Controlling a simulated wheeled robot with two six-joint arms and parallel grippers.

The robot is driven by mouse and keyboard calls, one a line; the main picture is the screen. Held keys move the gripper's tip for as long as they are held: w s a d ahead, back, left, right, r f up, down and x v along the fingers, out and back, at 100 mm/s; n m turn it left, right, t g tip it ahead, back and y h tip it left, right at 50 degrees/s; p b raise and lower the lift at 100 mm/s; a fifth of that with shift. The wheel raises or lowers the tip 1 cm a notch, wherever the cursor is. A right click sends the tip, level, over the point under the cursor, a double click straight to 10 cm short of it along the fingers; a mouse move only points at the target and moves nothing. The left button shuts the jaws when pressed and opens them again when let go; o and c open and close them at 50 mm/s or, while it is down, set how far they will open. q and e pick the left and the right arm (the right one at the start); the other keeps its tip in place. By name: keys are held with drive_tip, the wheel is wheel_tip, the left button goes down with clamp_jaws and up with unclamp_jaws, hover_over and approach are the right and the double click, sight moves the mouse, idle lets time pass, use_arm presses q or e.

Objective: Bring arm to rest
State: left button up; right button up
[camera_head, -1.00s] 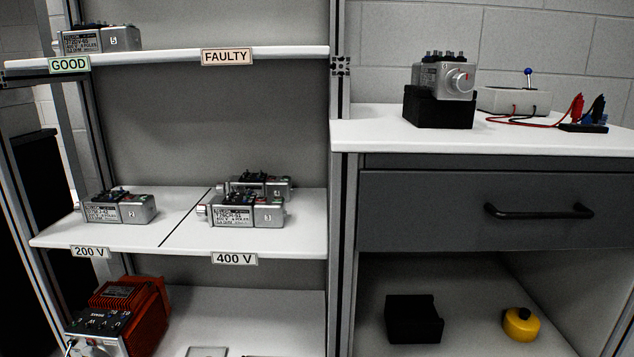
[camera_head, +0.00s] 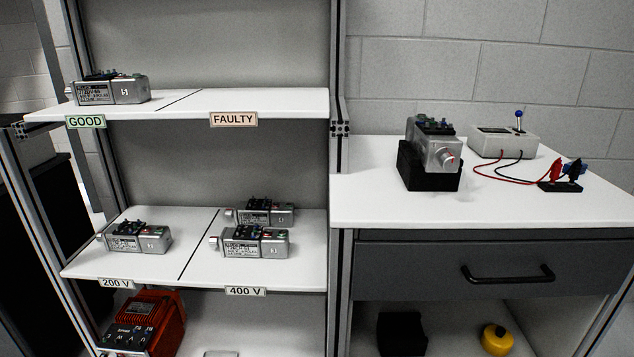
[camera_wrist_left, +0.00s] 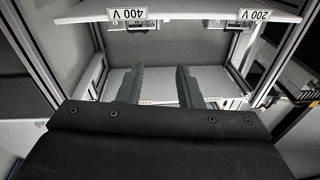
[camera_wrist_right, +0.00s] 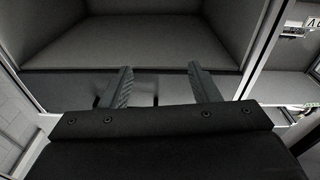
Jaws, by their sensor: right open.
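Neither arm shows in the head view. In the left wrist view my left gripper (camera_wrist_left: 158,88) is open and empty, its two fingers apart in front of the shelf unit, with the 400 V label (camera_wrist_left: 128,14) and the 200 V label (camera_wrist_left: 254,15) above it. Nothing touches either gripper's fingertips.
The upper shelf holds one servo (camera_head: 108,89) on the GOOD side. The middle shelf holds one servo (camera_head: 138,237) at 200 V and two (camera_head: 255,243) at 400 V. The drawer (camera_head: 440,270) is shut.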

use_arm(q)
drive_tip(key=s+a+f+g+p, duration=0.2)
drive_tip(key=s+f+g+p, duration=0.7)
drive_tip(key=f, duration=0.4)
use_arm(e)
drive_tip(key=s+d+f+g, duration=0.2)
drive_tip(key=s+f+g, duration=0.7)
drive_tip(key=f, duration=0.4)
use_arm(q)
drive_tip(key=s+f+g+p, duration=0.3)
drive_tip(key=s+g+p, duration=0.1)
drive_tip(key=s, duration=0.9)
drive_tip(key=s+f+n+g+p, duration=0.1)
drive_tip(key=s+g+p, duration=0.4)
drive_tip(key=s, duration=0.8)
drive_tip(key=shift+a+f, duration=0.25)
drive_tip(key=shift+f, duration=0.65)
use_arm(e)
drive_tip(key=s+f+g, duration=0.3)
drive_tip(key=s+g, duration=0.1)
drive_tip(key=s, duration=0.9)
drive_tip(key=s+f+m+g, duration=0.1)
drive_tip(key=s+g, duration=0.4)
drive_tip(key=s, duration=0.8)
drive_tip(key=shift+d+f, duration=0.3)
drive_tip(key=shift+f, duration=0.6)
